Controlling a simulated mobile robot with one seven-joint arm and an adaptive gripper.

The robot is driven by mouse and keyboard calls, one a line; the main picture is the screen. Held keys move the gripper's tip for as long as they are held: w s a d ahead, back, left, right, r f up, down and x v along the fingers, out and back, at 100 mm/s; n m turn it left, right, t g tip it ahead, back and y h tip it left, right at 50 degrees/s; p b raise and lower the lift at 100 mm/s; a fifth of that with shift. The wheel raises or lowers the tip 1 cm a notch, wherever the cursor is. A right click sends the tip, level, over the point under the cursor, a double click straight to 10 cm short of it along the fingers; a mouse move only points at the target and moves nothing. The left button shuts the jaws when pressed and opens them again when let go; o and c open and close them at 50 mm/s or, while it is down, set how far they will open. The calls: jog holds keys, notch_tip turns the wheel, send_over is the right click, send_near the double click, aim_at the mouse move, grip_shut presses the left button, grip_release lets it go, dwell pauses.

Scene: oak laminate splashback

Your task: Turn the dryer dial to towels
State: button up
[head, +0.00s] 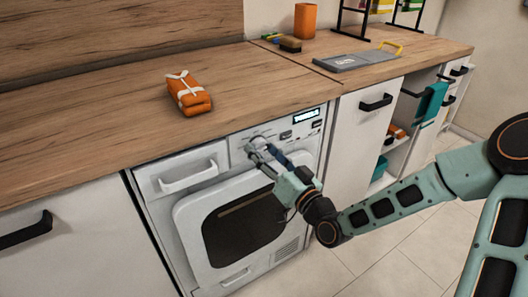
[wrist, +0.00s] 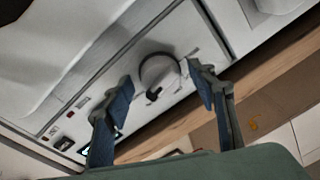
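The dryer (head: 262,205) is a white front-loader under the wooden counter. Its dial (wrist: 160,77) is a round pale knob with a dark mark, seen in the wrist view on the control panel. In the wrist view my gripper (wrist: 163,82) is open, with one blue-padded finger on each side of the dial. I cannot tell whether the fingers touch it. The labels around the dial are too small to read.
The panel has a lit display (head: 307,115) and small buttons right of the dial. A drawer handle (head: 188,178) is left of it. A folded orange towel bundle (head: 188,93) lies on the wooden counter (head: 110,110) above. The tiled floor in front is clear.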

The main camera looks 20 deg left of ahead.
jog(key=v, duration=1.2)
jog(key=shift+w, duration=0.1)
